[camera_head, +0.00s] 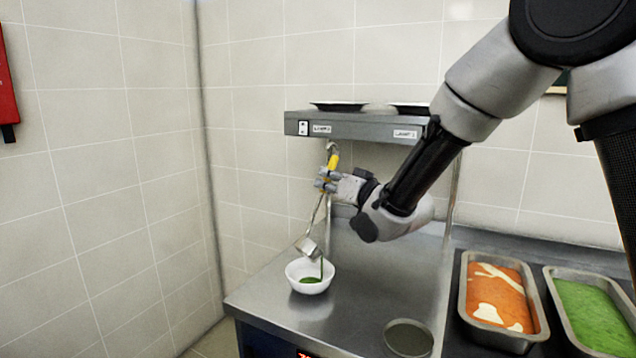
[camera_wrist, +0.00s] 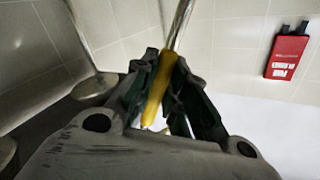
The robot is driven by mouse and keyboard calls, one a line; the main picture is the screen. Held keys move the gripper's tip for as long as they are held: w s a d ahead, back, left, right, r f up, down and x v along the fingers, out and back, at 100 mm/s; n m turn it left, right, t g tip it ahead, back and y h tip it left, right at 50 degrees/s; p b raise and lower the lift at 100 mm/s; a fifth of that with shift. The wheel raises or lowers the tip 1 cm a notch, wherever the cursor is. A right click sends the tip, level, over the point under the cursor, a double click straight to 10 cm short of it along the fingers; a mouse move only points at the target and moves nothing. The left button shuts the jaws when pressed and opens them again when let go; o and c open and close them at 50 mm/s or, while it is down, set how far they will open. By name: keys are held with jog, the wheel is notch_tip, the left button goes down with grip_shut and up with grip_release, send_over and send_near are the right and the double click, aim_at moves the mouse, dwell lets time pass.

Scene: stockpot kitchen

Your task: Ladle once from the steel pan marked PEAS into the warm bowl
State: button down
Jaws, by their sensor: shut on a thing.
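My gripper (camera_head: 326,180) is shut on the yellow grip of a steel ladle (camera_head: 306,246); the wrist view shows the yellow handle (camera_wrist: 159,88) between the fingers. The ladle hangs down with its cup tilted above a white bowl (camera_head: 294,278). A thin green stream falls from the cup into the bowl, and green liquid (camera_head: 311,280) lies in the bowl. At the right, a steel pan (camera_head: 558,305) holds green food (camera_head: 595,315). No PEAS label can be read in these views.
A steel shelf (camera_head: 360,129) with lamp labels and dark plates (camera_head: 339,106) stands above the bowl. A pan of orange food (camera_head: 500,296) and a round steel container (camera_head: 408,338) sit to the right. The counter (camera_head: 360,290) is clear beside the bowl. A red wall item (camera_wrist: 287,55) hangs nearby.

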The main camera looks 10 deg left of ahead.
jog(key=w+d+f+m, duration=1)
jog(key=d+f+m, duration=0.1)
jog(key=f, duration=0.1)
jog(key=shift+w+m, duration=0.3)
dwell(0.6)
jog(key=shift+d, duration=0.1)
jog(key=shift+f, duration=0.1)
dwell(1.3)
jog(key=shift+w+d+f+m, duration=0.25)
jog(key=shift+f+m, duration=0.7)
jog(key=shift+f, duration=0.65)
jog(key=shift+w+d+f+m, duration=0.2)
jog(key=shift+f+m, duration=0.7)
jog(key=shift+f, duration=0.65)
jog(key=shift+w+d+f+m, duration=0.25)
jog(key=shift+f+m, duration=0.7)
jog(key=shift+f, duration=0.65)
jog(key=shift+s, duration=0.1)
jog(key=shift+s+f, duration=0.1)
jog(key=shift+f, duration=0.15)
jog(key=shift+r, duration=0.15)
